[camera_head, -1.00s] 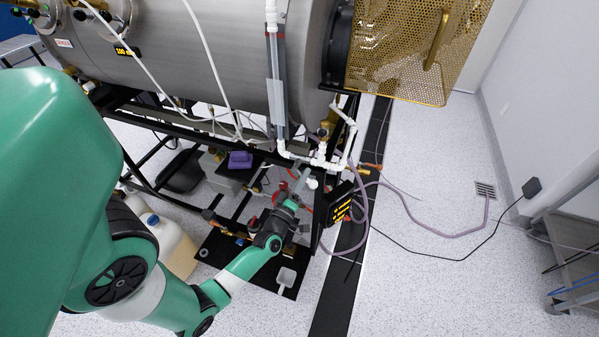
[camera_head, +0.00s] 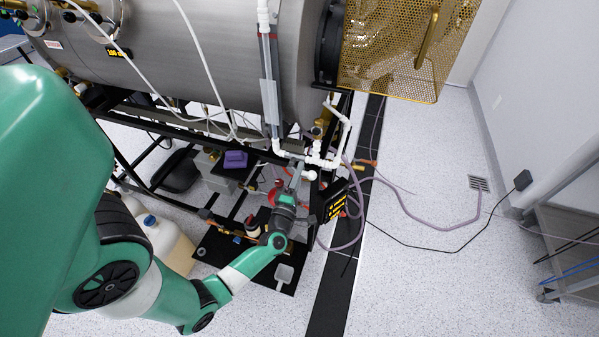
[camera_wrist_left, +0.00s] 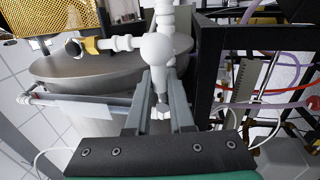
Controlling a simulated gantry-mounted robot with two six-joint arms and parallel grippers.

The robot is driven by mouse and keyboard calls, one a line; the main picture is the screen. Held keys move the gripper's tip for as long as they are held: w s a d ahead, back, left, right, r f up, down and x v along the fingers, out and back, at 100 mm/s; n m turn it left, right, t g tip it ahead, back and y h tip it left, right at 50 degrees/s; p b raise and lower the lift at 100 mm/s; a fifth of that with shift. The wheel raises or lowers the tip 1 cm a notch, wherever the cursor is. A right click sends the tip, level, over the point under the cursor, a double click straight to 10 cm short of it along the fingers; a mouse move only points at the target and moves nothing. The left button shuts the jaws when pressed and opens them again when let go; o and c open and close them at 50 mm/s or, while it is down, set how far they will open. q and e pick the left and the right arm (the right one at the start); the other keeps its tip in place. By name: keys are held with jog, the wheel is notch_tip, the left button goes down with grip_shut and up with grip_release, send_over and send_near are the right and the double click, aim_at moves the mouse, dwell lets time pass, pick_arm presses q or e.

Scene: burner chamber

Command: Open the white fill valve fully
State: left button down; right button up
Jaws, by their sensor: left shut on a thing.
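The white fill valve (camera_head: 309,175) is on the white plastic piping below the right end of the steel chamber. In the left wrist view, its rounded white body (camera_wrist_left: 157,48) is straight ahead at the fingertips. My left gripper (camera_head: 297,172) reaches up to it from below. Its two grey fingers (camera_wrist_left: 160,78) stand on either side of the white stem below the rounded body and are shut on the valve. The fingers partly hide the part they grip, so the exact handle angle cannot be told. My right gripper is in neither view.
White piping (camera_head: 325,162) and the black frame crowd the gripper. A black panel with yellow markings (camera_head: 334,203) is just right of it. A purple hose (camera_head: 437,228) runs over the floor to a drain (camera_head: 479,184). Floor on the right is mostly clear.

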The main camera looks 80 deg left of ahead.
pick_arm(q)
jog(key=shift+r, duration=0.1)
jog(key=c, duration=0.8)
grip_release()
jog(key=p+v, duration=0.1)
jog(key=v, duration=1)
jog(key=shift+s+d, duration=0.15)
jog(key=shift+d, duration=0.15)
